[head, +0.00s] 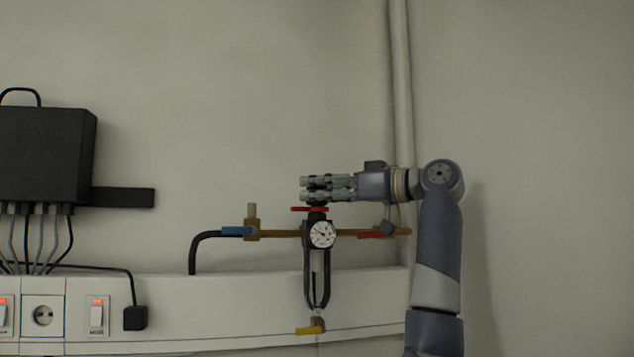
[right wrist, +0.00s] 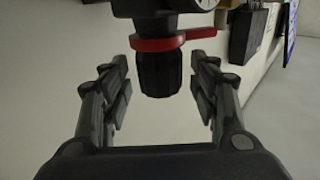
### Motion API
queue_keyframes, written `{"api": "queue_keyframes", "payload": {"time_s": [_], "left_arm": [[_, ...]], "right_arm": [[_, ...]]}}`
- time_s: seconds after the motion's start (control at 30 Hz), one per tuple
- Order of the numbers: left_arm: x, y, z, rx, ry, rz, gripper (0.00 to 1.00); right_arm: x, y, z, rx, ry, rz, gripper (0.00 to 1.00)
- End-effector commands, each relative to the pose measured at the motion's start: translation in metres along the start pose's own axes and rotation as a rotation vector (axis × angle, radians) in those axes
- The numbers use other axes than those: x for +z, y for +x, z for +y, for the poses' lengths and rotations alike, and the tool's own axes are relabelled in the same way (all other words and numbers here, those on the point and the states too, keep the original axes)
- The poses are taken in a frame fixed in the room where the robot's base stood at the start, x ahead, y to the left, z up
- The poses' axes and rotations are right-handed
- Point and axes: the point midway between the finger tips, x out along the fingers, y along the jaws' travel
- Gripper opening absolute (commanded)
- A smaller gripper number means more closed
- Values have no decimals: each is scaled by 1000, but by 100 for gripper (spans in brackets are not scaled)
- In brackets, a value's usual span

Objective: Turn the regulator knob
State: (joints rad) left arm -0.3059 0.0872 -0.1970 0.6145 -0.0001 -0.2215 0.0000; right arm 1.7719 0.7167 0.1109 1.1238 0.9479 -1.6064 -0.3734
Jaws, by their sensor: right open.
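The regulator's black knob (head: 317,215) stands upright on top of the regulator, with a red ring (head: 310,209) around it. The round white gauge (head: 322,234) sits on the regulator body just below. My right gripper (head: 305,188) comes in from the right and points left, at about the height of the knob's top, partly covering it. In the right wrist view the picture is inverted, and the ribbed knob (right wrist: 158,75) hangs between the two spread fingers, with a clear gap on each side. The gripper is open and empty. My left gripper is not in view.
A brass pipe (head: 280,233) carries a blue-handled valve (head: 237,230) at left and a red handle (head: 372,235) at right. A yellow handle (head: 308,330) sits below. A white wall duct (head: 240,290) runs beneath. A black box (head: 45,155) with cables hangs at far left.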

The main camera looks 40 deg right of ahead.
Motion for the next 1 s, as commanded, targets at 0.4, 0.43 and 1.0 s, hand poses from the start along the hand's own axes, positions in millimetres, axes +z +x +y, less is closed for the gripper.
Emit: {"api": "queue_keyframes", "payload": {"time_s": [0.4,0.43,1.0], "left_arm": [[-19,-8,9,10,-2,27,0],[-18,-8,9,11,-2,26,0],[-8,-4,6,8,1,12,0]], "right_arm": [[0,15,0,1,-1,2,56],[0,15,0,1,-1,2,56],[0,15,0,31,-3,3,10]]}}
